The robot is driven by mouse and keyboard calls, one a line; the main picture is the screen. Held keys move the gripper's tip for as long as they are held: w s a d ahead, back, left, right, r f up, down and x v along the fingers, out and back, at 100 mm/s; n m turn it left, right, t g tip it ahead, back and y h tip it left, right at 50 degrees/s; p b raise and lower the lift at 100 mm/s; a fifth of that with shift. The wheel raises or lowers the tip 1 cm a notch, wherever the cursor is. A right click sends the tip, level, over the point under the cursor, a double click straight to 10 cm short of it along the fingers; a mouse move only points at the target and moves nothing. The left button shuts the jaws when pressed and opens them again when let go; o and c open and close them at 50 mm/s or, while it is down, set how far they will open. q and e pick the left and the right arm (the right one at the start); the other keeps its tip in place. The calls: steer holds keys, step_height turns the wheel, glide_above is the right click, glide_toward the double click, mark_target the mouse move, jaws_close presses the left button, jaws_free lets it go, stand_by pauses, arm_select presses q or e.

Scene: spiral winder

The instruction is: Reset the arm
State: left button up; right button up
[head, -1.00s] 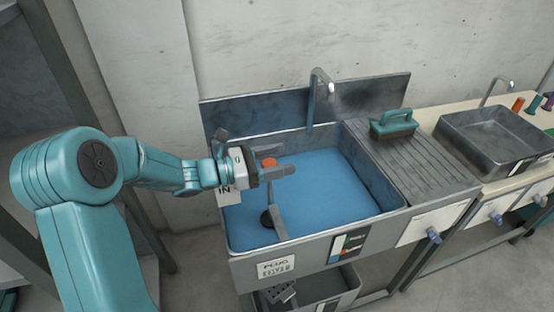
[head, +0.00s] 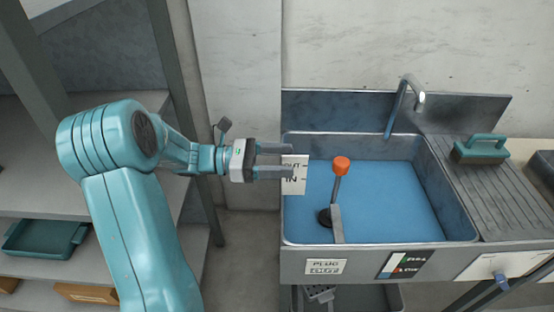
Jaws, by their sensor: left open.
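My left arm comes in from the left, and its gripper (head: 275,160) is open and empty at the left edge of the sink (head: 455,200). Its two fingers point right, in front of a white sign (head: 295,178) that they partly hide. An orange-topped lever (head: 341,165) stands in the sink, to the right of the fingertips and apart from them. A dark round plug (head: 324,217) is beside the lever's lower part. My right gripper is not in view.
A faucet (head: 402,105) rises behind the sink. A teal-handled brush (head: 481,150) sits on the drainboard at right. Shelving at left holds a teal tray (head: 45,238) and a cardboard box (head: 87,293). A grey post (head: 180,95) stands behind my arm.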

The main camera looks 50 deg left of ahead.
arm_select(q)
steer(key=shift+s+a, duration=0.2)
steer(key=shift+s, duration=0.1)
steer(key=shift+r, duration=0.1)
